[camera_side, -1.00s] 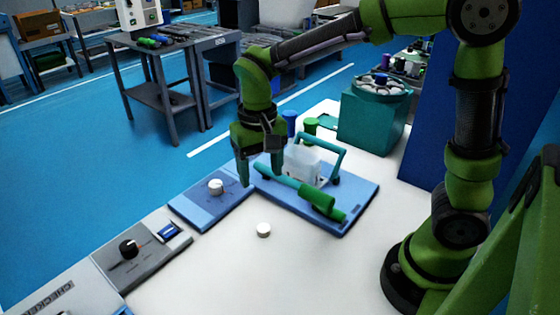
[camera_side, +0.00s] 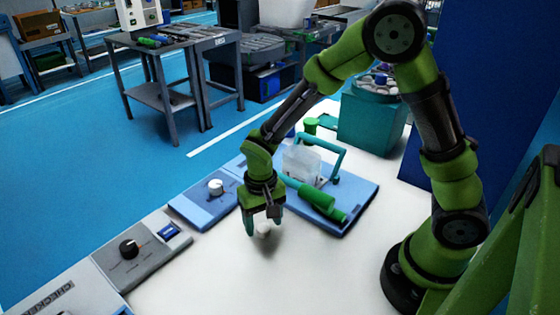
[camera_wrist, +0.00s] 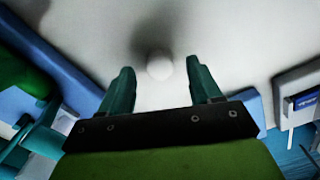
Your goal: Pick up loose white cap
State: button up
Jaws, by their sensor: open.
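The loose white cap (camera_side: 263,227) is on the white table top. In the side view it shows between the two fingers of my gripper (camera_side: 263,225), which points down over it. In the wrist view the white cap (camera_wrist: 159,65) lies just past the fingertips of my gripper (camera_wrist: 158,75), roughly midway between them. The fingers are spread apart and a gap shows on each side of the cap. I cannot tell exactly how high the fingertips are above the table.
A blue plate (camera_side: 358,208) with a clear container (camera_side: 301,163), a green cylinder (camera_side: 316,197) and a teal handle (camera_side: 338,160) is close behind my gripper. A blue panel with a white knob (camera_side: 216,186) and a grey panel with a black knob (camera_side: 128,248) are left. The front table is clear.

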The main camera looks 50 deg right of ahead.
jog(key=shift+f, duration=0.6)
